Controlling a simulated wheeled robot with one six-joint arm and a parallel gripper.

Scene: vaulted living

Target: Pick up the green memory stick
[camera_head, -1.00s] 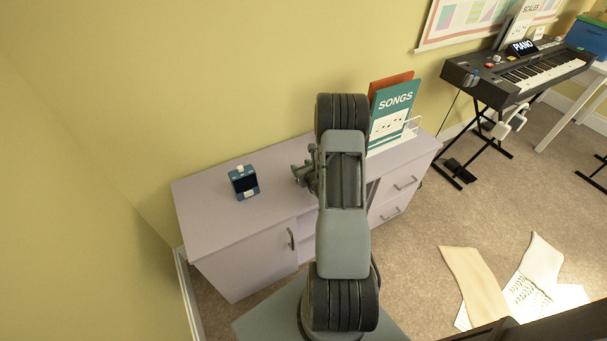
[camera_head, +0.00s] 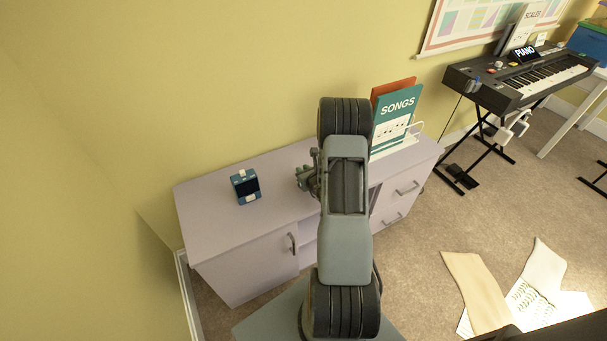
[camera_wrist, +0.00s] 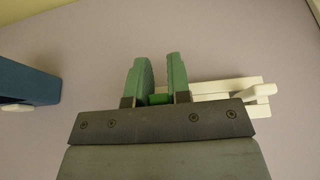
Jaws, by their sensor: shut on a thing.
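In the wrist view my gripper (camera_wrist: 159,78) points over the pale cabinet top, its two fingers close together. A small piece of the green memory stick (camera_wrist: 159,99) shows between the fingers near their base, and the jaws are shut on it. The rest of the stick is hidden by the fingers and the gripper body. I cannot tell whether it touches the surface. In the head view my gripper (camera_head: 308,178) is beside my arm, above the cabinet (camera_head: 225,225), and the stick cannot be made out.
A white slatted object (camera_wrist: 225,88) lies just right of the fingers. A blue device with a dark screen (camera_head: 245,187) stands on the cabinet's left part. A SONGS book (camera_head: 394,118) stands in a holder at the back right. The cabinet top around the blue device is clear.

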